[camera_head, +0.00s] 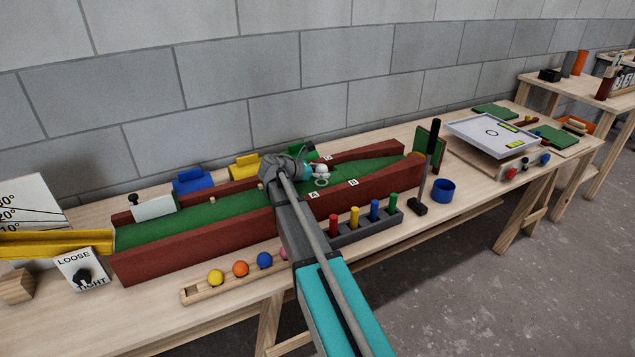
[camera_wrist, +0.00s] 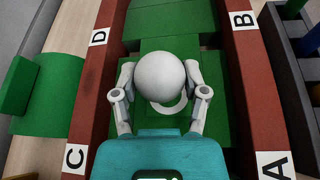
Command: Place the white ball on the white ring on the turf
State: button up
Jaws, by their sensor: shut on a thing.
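The white ball (camera_wrist: 160,76) is between the two fingers of my gripper (camera_wrist: 160,84), which is shut on it. In the head view the ball (camera_head: 321,168) shows small at the end of my gripper (camera_head: 315,172), above the turf lane. The white ring (camera_wrist: 168,108) lies on the green turf (camera_wrist: 205,125) and is partly hidden behind the ball in the wrist view. In the head view the ring (camera_head: 321,182) shows just below the ball. I cannot tell how large the gap between ball and turf is.
Red-brown battens (camera_head: 195,245) marked with letters wall the turf on both sides. A rail with coloured balls (camera_head: 240,268) and a rack of coloured pegs (camera_head: 355,222) stand in front. A blue cup (camera_head: 443,190) and a black upright post (camera_head: 431,160) stand to the right.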

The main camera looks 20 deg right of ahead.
jog(key=shift+f+b, duration=0.95)
jog(key=shift+f, duration=0.3)
jog(key=shift+f, duration=0.15)
jog(key=o, duration=1.1)
jog(key=shift+r, duration=0.25)
jog(key=p+v, duration=0.4)
jog(key=v, duration=0.6)
jog(key=shift+s+a+r, duration=0.1)
jog(key=shift+a, duration=0.1)
jog(key=shift+s+a+r, duration=0.1)
jog(key=shift+a+r, duration=0.1)
jog(key=shift+a, duration=0.45)
